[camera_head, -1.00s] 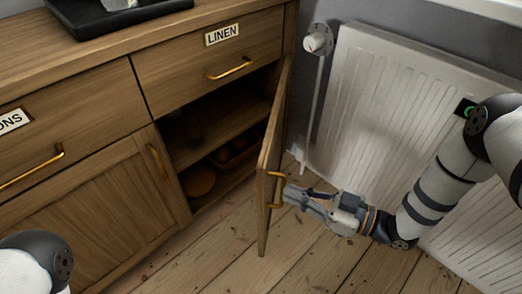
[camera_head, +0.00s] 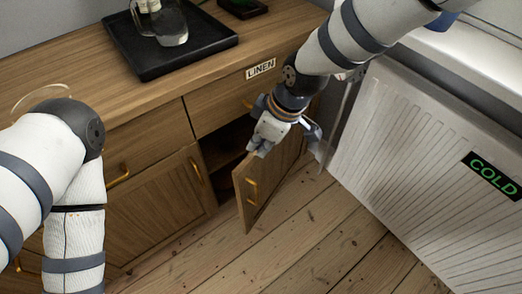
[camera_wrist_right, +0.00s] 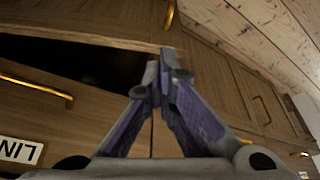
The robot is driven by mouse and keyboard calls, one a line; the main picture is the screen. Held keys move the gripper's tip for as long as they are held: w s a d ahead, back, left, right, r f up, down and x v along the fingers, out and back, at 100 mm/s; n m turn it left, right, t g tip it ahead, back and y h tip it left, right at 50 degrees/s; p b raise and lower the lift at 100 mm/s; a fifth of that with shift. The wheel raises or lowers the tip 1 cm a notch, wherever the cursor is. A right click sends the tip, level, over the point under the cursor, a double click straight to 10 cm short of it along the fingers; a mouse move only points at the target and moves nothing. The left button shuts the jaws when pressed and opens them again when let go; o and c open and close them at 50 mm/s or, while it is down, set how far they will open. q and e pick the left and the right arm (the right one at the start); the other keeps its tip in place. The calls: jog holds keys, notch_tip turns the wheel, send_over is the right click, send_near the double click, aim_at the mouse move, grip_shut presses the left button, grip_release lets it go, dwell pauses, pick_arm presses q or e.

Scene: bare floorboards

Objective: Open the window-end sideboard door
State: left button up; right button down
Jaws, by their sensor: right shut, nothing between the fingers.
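The window-end sideboard door (camera_head: 273,178) stands partly open under the drawer labelled LINEN, swung out over the floor. Its brass handle (camera_head: 251,190) is on the outer face, with nothing holding it. My right gripper (camera_head: 257,150) is at the top of the door near its free edge, shut and empty; I cannot tell whether it touches the door. In the right wrist view the fingers (camera_wrist_right: 163,68) meet at their tips in front of the dark cupboard opening (camera_wrist_right: 85,58). My left arm comes in from the left, but its gripper is out of view.
A black tray (camera_head: 206,58) with glassware stands on the sideboard top. A closed neighbouring door (camera_head: 165,207) is left of the opening. A white radiator (camera_head: 415,150) with a COLD display stands to the right. The floorboards (camera_head: 300,240) in front are clear.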

aim_at(246, 169)
jog(key=x, duration=0.3)
jog(key=b+x, duration=0.1)
jog(key=x, duration=0.5)
jog(key=shift+s+f+b, duration=0.2)
jog(key=shift+f+b, duration=0.1)
pick_arm(q)
jog(key=shift+s+f+p, duration=0.15)
jog(key=shift+s+p, duration=0.05)
jog(key=shift+p, duration=0.55)
pick_arm(e)
jog(key=shift+s+d+r, duration=0.1)
jog(key=shift+s+d, duration=0.15)
jog(key=shift+d, duration=0.4)
jog(key=shift+s+d+r, duration=0.1)
jog(key=shift+s+d, duration=0.15)
jog(key=shift+d, duration=0.35)
jog(key=shift+s+d, duration=0.2)
jog(key=shift+d, duration=0.45)
